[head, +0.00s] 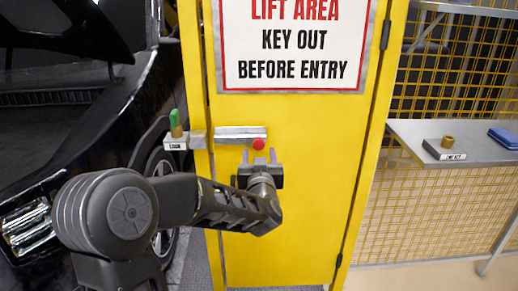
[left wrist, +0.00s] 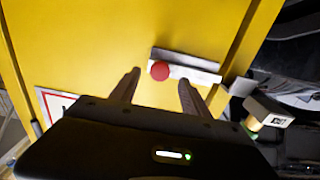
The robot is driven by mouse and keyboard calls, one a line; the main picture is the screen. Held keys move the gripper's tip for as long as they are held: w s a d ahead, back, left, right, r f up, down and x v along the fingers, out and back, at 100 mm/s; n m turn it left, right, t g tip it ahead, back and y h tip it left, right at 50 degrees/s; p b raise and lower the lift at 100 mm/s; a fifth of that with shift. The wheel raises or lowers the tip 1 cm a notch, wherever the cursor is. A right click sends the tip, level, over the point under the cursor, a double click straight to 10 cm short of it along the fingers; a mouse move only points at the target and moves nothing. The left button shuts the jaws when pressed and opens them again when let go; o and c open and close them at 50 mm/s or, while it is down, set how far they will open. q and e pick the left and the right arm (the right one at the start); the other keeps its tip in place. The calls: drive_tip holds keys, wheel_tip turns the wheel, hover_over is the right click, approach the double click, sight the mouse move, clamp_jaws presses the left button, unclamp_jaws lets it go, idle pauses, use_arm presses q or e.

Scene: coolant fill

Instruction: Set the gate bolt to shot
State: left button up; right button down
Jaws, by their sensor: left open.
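The yellow gate (head: 300,190) is closed and carries the grey gate bolt (head: 232,134), which also shows in the left wrist view (left wrist: 197,72). Its red knob (head: 258,143) sits at the end away from the post. A grey keeper block (head: 197,140) is on the post, with a narrow gap between it and the bolt housing. My left gripper (head: 259,161) is open just below the knob. In the left wrist view the red knob (left wrist: 160,70) lies between the spread fingertips (left wrist: 159,79), with no visible contact. My right gripper is not in view.
A labelled box (head: 176,144) with a green piece (head: 176,124) stands left of the keeper. A warning sign (head: 293,42) is above the bolt. At right, a grey shelf (head: 410,130) holds a blue box (head: 504,138) and a labelled block (head: 444,150). A black car (head: 60,110) stands at left.

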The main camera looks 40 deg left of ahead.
sight(258, 147)
use_arm(q)
drive_tip(key=shift+x, duration=1.8)
clamp_jaws()
drive_tip(key=shift+s, duration=0.1)
